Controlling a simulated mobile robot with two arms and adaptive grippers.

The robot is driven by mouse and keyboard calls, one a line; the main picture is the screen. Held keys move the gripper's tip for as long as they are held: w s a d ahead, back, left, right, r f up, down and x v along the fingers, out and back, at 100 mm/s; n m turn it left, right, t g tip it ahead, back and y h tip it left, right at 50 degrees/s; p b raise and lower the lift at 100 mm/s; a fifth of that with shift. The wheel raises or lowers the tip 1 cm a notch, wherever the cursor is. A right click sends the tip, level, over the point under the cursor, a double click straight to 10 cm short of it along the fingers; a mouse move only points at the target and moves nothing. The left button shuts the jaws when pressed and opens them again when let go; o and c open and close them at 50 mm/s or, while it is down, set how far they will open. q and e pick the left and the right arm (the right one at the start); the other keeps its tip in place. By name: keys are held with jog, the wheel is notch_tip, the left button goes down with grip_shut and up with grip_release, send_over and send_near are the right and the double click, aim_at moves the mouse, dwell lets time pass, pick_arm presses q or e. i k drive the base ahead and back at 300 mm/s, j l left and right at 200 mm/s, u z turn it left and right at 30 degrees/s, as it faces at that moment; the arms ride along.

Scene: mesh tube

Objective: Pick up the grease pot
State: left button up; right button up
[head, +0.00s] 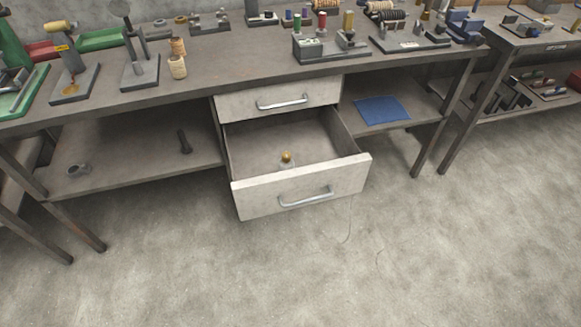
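A small item with a round gold top (287,156) sits inside the open lower drawer (255,201), near its front. It looks like the grease pot, but it is too small to be sure. A small pale part shows just below the gold top. Neither of my grippers is in view.
The workbench (245,56) holds several tools, stands and spools along its top. The upper drawer (275,99) is shut. A blue cloth (382,110) lies on the right lower shelf, and a dark tool (185,142) on the left one. The floor in front is clear.

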aim_at(282, 166)
jog(key=u, duration=0.25)
jog(key=i+l+u, duration=0.15)
jog(key=l+u, duration=0.25)
jog(key=i+l+u, duration=0.1)
jog(key=l+u, duration=0.65)
jog(key=i+j, duration=0.05)
